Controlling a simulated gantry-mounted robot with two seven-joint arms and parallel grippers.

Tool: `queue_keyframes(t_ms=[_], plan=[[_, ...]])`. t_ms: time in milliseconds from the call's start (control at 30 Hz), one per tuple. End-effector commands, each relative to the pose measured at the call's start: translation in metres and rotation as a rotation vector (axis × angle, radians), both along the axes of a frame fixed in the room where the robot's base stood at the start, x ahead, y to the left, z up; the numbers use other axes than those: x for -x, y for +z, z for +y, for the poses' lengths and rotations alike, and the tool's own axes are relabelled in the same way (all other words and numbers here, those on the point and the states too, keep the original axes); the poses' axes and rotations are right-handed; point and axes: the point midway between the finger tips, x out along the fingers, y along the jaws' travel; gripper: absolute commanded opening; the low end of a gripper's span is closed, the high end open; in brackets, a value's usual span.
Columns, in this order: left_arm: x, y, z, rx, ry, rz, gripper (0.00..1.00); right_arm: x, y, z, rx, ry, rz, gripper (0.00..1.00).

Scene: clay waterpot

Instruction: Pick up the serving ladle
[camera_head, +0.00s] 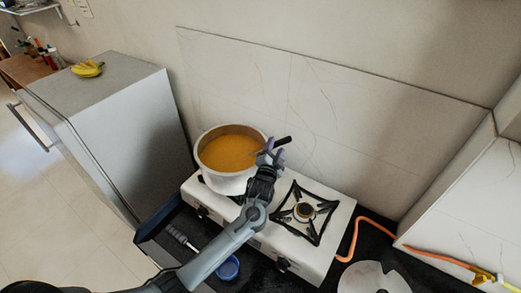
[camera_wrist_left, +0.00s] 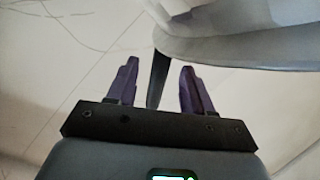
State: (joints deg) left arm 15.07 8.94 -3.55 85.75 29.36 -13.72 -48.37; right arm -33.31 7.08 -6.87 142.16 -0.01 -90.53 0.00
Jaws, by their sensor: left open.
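A white pot (camera_head: 222,183) of orange soup stands on the left burner of the stove. A dark handle (camera_head: 284,140), apparently the serving ladle's, sticks out past the pot's right rim; the rest of the ladle cannot be made out. My left gripper (camera_head: 272,151) is open beside the pot's right rim, at this handle. In the left wrist view the dark handle (camera_wrist_left: 158,78) shows between the two purple fingers of my left gripper (camera_wrist_left: 161,80), with visible gaps on both sides. The pot (camera_wrist_left: 240,45) fills the upper right there. My right gripper is not in view.
The white stove (camera_head: 322,262) has a free right burner (camera_head: 305,211). An orange hose (camera_head: 365,222) runs to the right, near a round lid (camera_head: 373,280). A blue cup (camera_head: 228,268) lies below my left arm. A grey fridge (camera_head: 130,135) with bananas (camera_head: 87,69) stands left.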

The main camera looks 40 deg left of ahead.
Motion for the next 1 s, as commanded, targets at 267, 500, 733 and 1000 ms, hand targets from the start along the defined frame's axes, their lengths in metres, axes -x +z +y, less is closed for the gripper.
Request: queue_keyframes(t_ms=[267,500,733,1000], plan=[[-0.019,0.000,0.010,0.000,0.000,0.000,0.51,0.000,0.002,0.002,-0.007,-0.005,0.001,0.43],[-0.020,0.000,0.010,0.000,-0.001,-0.001,0.50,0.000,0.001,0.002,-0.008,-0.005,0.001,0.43],[-0.020,0.000,0.010,0.000,-0.001,0.001,0.14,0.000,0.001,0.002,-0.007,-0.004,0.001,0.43],[-0.020,0.000,0.010,0.000,-0.001,-0.001,0.00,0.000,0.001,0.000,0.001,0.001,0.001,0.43]])
